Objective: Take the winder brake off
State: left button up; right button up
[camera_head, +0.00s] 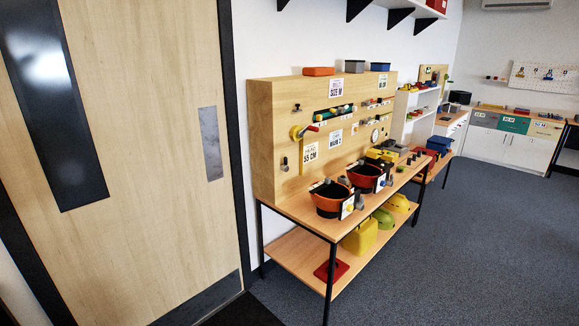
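A wooden panel (262,140) stands at the back of a workbench left of the middle. On its left part is a small yellow round fitting (296,133) with a red-tipped handle (313,128), which may be the winder. A small dark lever (284,164) sits on the panel below it. The view is too small and distant to tell which part is the winder brake or how it is set. Neither of my grippers is in view.
A wooden door (150,120) fills the left. Open carpet (470,250) lies at right.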

aim_at(283, 168)
jog(key=u, duration=0.95)
jog(key=i, duration=2.3)
jog(key=z, duration=1.4)
jog(key=i, duration=0.65)
jog(key=z, duration=0.55)
